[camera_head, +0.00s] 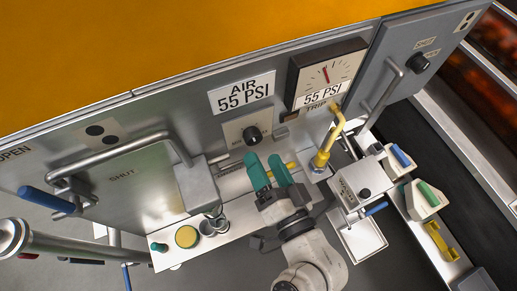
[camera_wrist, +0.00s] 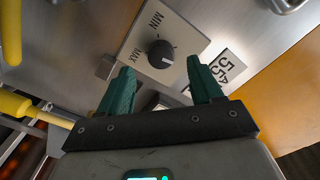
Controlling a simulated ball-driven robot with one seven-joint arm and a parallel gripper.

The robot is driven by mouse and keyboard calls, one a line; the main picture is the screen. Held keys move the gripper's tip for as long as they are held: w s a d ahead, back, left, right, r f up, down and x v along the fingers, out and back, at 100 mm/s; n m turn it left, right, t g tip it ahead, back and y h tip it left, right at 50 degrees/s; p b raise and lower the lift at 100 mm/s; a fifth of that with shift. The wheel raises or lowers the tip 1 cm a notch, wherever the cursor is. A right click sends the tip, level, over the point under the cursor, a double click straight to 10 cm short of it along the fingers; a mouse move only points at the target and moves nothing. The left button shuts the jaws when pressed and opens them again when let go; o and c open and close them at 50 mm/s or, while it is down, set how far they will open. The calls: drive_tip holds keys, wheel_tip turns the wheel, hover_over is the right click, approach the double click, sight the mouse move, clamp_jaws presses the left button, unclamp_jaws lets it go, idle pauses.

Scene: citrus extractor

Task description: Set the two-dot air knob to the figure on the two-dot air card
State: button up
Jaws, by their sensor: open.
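A round black knob (camera_head: 252,134) sits on a pale plate on the steel panel. In the wrist view the knob (camera_wrist: 160,54) lies between my fingertips in the picture, and its plate (camera_wrist: 184,75) reads MIN and MAX. A white card (camera_head: 243,92) above it reads AIR 55 PSI; part of the card (camera_wrist: 227,67) shows in the wrist view. No dots can be made out on the card. My gripper (camera_head: 262,160) has green fingers, open and empty, just below the knob; the wrist view also shows it (camera_wrist: 159,68). I see no contact.
A gauge (camera_head: 328,72) with a red needle hangs right of the card, over a 55 PSI TRIP label. A yellow pipe (camera_head: 332,132) rises right of my gripper. Two black dots (camera_head: 102,130) mark the left panel, near a bar handle (camera_head: 120,148).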

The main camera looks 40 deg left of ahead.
drive_tip(key=b+v, duration=0.1)
drive_tip(key=v, duration=0.4)
drive_tip(key=shift+s+d, duration=0.15)
drive_tip(key=shift+d, duration=0.2)
drive_tip(key=w+d+f+g+h, duration=0.1)
drive_tip(key=w+d+f+h, duration=0.2)
drive_tip(key=d+f+h, duration=0.95)
drive_tip(key=s+d+f+m+g+h, duration=0.1)
drive_tip(key=s+d+f, duration=0.1)
drive_tip(key=d, duration=0.6)
drive_tip(key=s+d+f+m+g+h, duration=0.2)
drive_tip(key=s+d, duration=0.3)
drive_tip(key=d, duration=0.3)
drive_tip(key=s+d+f+m+g+h, duration=0.1)
drive_tip(key=s+d+f+g, duration=0.1)
drive_tip(key=d, duration=0.7)
drive_tip(key=shift+s+m, duration=0.4)
drive_tip(key=shift+s, duration=0.45)
drive_tip(key=shift+f, duration=0.1)
